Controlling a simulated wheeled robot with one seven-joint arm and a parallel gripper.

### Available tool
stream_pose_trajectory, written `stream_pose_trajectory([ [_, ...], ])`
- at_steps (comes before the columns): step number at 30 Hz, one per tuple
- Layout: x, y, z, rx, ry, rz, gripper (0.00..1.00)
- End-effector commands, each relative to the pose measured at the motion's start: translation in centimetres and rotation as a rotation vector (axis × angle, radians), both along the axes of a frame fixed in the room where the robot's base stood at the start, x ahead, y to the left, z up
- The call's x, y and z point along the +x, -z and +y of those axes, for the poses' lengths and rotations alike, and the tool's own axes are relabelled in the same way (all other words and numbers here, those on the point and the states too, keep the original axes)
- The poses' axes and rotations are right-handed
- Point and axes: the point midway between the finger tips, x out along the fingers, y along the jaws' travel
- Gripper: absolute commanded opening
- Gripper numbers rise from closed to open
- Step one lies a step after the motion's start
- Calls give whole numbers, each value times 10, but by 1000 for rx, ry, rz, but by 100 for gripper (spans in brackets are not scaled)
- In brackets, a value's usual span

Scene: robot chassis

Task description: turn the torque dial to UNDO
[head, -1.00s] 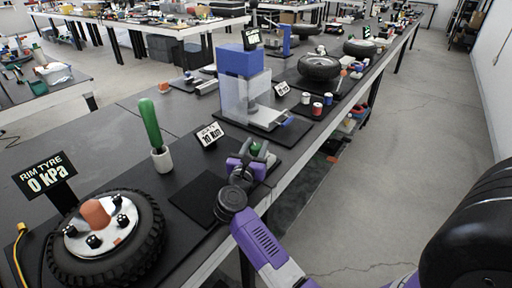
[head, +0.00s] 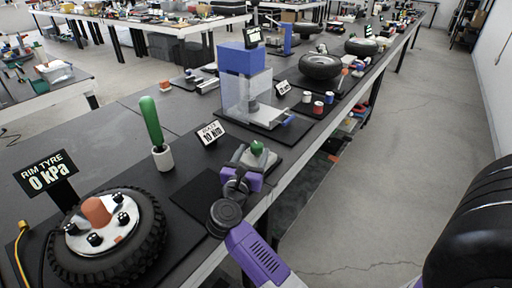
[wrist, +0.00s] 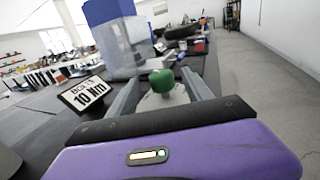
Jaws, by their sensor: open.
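The torque dial seems to be a green knob (head: 257,147) on a light grey base, at the table edge nearest my arm. No UNDO mark is legible. In the wrist view the green knob (wrist: 161,82) shows ahead, in line with the gap between the two grey fingers. My gripper (wrist: 162,74) is open and holds nothing; whether the fingertips reach beside the knob or stop short I cannot tell. In the head view my purple gripper (head: 241,172) is on the near side of the dial. A sign (head: 211,133) behind it reads 10 Nm, also in the wrist view (wrist: 85,94).
A green-handled tool (head: 151,121) stands in a white cup left of the dial. A wheel (head: 100,228) with a 0 kPa sign is at the front left. A blue-topped clear machine (head: 245,85) stands behind the dial.

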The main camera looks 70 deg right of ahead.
Motion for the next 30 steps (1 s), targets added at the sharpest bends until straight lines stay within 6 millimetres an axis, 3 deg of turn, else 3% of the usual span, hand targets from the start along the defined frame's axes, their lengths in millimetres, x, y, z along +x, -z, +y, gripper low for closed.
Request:
stream_pose_trajectory([
  [3, -2, 1, 17, 0, -2, 0, 59],
  [9, -5, 0, 30, 0, 1, 0, 59],
  [30, -2, -1, 31, -10, -9, 41, 59],
])
